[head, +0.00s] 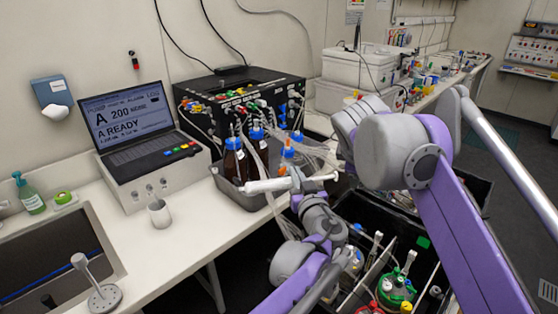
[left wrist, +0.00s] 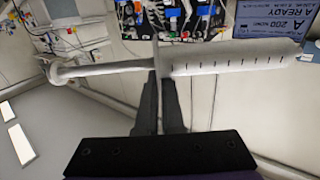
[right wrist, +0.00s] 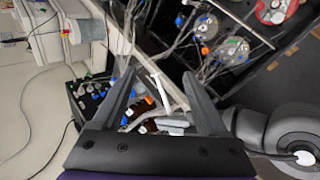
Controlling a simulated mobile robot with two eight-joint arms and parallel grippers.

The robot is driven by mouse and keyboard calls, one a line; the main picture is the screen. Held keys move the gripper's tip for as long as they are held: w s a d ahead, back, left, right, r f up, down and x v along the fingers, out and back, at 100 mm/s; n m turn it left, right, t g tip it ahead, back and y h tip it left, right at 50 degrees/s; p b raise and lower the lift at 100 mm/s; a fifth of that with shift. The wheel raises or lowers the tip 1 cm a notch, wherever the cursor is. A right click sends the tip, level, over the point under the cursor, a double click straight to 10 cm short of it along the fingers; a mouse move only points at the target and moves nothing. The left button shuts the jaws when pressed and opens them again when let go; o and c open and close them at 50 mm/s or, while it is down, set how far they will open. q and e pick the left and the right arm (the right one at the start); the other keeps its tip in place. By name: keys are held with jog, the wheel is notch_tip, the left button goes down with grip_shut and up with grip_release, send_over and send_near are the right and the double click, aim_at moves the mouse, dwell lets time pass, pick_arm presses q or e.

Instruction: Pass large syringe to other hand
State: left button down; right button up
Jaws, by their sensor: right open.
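The large syringe (head: 268,185), white with a long barrel and thin plunger, lies nearly level above the bench's front edge. My left gripper (head: 298,180) is shut on it. In the left wrist view the syringe (left wrist: 235,58) runs across the dark fingers of my left gripper (left wrist: 160,85), which grip it near the flange, barrel to the right and plunger to the left. My right gripper (right wrist: 160,90) is open and empty, its fingers wide apart; a slim white object that looks like the syringe shows beyond them. In the head view the right fingers are hidden behind the arm.
A grey tray (head: 234,195) with brown bottles and tubing stands on the bench just behind the syringe. Behind it is a black pump box (head: 197,106); a laptop-like display (head: 125,117) stands left. A black crate (head: 345,303) with vessels lies below right.

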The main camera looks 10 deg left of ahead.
jog(key=w+a+r+n+g+y, duration=0.15)
jog(key=a+n, duration=0.25)
jog(key=a, duration=0.6)
jog(key=n+g+y, duration=0.2)
jog(key=n+y, duration=0.1)
send_near(275, 184)
jog(key=shift+t+h, duration=0.25)
jog(key=x, duration=1)
jog(key=shift+a+f, duration=0.25)
jog(key=shift+a, duration=0.05)
jog(key=shift+s, duration=0.1)
grip_shut()
pick_arm(q)
jog(key=c, duration=1)
grip_release()
jog(key=shift+o, duration=0.2)
jog(key=shift+s, duration=0.1)
